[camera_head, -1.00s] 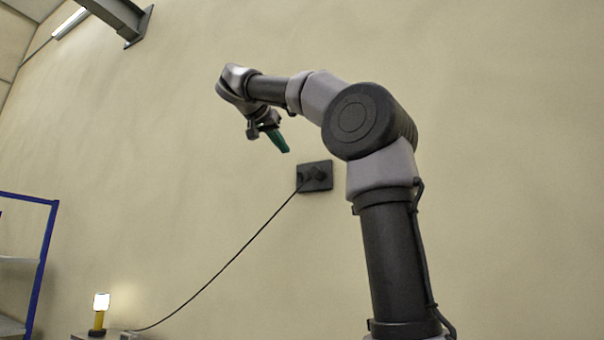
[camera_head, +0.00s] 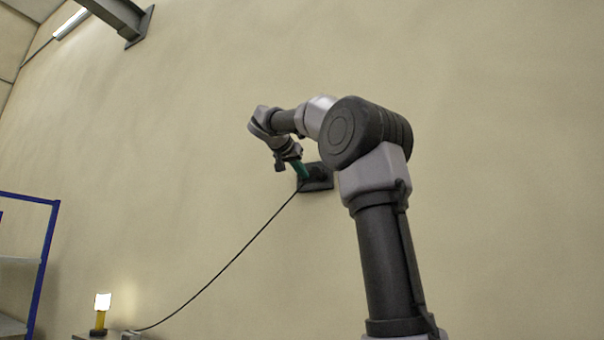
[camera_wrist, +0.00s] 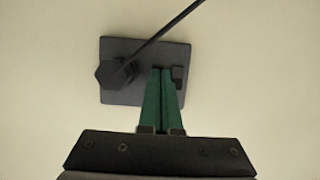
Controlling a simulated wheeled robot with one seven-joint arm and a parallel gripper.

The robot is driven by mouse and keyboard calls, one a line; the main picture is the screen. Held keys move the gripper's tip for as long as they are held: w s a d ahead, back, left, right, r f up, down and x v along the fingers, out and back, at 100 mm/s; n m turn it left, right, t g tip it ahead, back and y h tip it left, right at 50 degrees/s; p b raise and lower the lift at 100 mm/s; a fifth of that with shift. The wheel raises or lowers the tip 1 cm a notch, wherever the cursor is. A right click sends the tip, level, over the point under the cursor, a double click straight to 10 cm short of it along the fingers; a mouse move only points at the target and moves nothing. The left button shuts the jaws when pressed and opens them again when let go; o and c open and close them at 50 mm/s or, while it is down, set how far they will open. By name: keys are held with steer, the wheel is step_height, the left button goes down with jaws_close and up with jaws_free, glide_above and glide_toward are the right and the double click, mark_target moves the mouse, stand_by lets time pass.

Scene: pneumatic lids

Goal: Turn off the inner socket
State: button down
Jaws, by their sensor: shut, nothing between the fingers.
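A dark socket plate (camera_head: 318,185) is fixed to the wall, and it also shows in the wrist view (camera_wrist: 145,44). In the wrist view a dark plug (camera_wrist: 115,74) sits in its left part, with a black cable (camera_wrist: 165,32) running from it to the upper right. A small dark block, which looks like the switch (camera_wrist: 179,74), is at the plate's right. My gripper (camera_wrist: 161,70), with green fingers, is shut and empty. Its tips overlap the plate between plug and switch, close beside the switch; I cannot tell whether they touch it. The gripper (camera_head: 304,174) partly covers the plate in the head view.
The cable (camera_head: 230,262) hangs down left to a small light box beside a lit yellow lamp (camera_head: 101,314) at the lower left. A blue-framed shelf (camera_head: 42,255) stands at the far left. The wall around the plate is bare.

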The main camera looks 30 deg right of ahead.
steer(key=shift+w+d+f, duration=0.1)
steer(key=shift+d+f, duration=0.1)
steer(key=shift+f, duration=0.05)
steer(key=shift+r, duration=0.1)
stand_by(0.3)
steer(key=shift+d+r, duration=0.1)
steer(key=shift+r, duration=0.75)
